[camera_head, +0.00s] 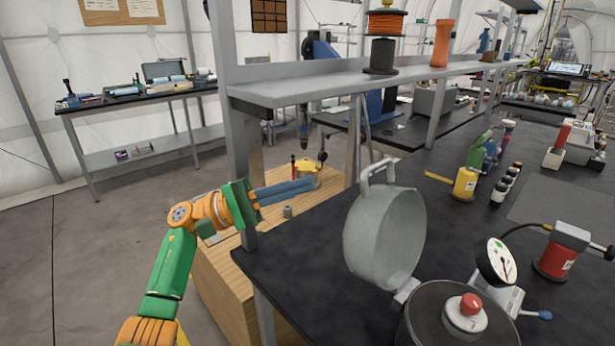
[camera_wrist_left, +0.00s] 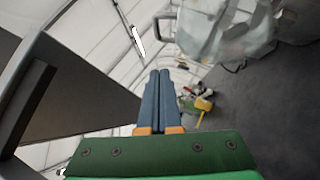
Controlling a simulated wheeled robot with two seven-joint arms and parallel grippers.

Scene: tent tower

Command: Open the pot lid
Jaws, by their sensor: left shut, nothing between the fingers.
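Inside the pot's outline is a white piece with a red knob (camera_head: 470,304). My left gripper (camera_head: 312,185) is left of the lid, apart from it, with its blue fingers shut and empty. In the left wrist view the shut fingers (camera_wrist_left: 161,72) point ahead, and a blurred grey, rounded shape is at the top right. My right gripper is not in view.
A pressure gauge (camera_head: 496,262) and a red cylinder (camera_head: 560,250) stand right of the pot on the black table (camera_head: 310,240). A yellow cylinder (camera_head: 465,183) and small bottles are farther back. A metal shelf (camera_head: 330,85) and its post rise behind my left gripper.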

